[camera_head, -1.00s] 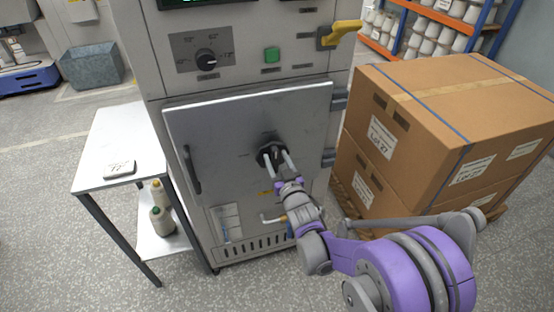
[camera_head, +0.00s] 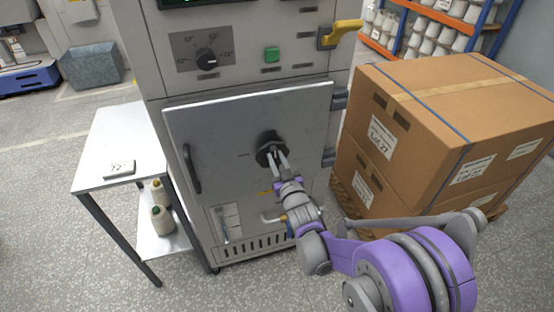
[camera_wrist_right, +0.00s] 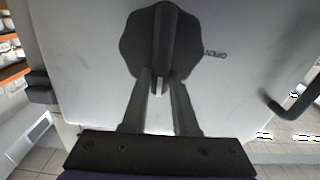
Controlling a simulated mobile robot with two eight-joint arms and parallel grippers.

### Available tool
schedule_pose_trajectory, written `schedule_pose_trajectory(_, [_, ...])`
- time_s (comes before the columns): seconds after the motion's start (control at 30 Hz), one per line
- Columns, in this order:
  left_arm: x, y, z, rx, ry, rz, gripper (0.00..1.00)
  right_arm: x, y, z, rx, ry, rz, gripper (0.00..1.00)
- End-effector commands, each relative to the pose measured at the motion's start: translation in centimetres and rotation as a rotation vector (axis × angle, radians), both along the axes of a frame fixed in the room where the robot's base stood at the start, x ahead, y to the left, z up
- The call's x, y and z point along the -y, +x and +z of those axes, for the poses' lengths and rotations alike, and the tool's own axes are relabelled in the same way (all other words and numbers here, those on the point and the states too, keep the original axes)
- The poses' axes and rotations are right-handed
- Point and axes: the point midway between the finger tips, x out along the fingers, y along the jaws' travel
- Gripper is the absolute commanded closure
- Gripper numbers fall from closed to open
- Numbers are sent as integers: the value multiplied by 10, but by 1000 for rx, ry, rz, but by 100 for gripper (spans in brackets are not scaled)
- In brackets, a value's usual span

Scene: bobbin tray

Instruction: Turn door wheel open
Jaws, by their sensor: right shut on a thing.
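The door wheel (camera_head: 270,146) is a dark, lobed knob with a raised bar across it, on the grey metal door (camera_head: 225,125) of a cabinet. My right gripper (camera_head: 277,157) reaches it from the front. In the right wrist view the wheel (camera_wrist_right: 162,42) is large, with its bar pointing down between my fingers. There the right gripper (camera_wrist_right: 160,90) is shut on the lower end of the bar. The word OPEN is on the door beside the wheel. The door looks closed against the cabinet. My left gripper is not in view.
A black door handle (camera_head: 191,170) is at the door's left edge, with hinges on the right. A side table (camera_head: 118,140) stands left. Stacked cardboard boxes (camera_head: 455,110) stand close on the right. A dial (camera_head: 206,60) and green button (camera_head: 271,54) are above the door.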

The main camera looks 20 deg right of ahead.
Motion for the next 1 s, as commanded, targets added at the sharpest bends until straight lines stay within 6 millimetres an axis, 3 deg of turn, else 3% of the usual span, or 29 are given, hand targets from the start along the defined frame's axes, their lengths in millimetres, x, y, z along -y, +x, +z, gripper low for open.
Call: schedule_pose_trajectory(1.0, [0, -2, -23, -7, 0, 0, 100, -20, -1, -12, 30, -891, 1, 100])
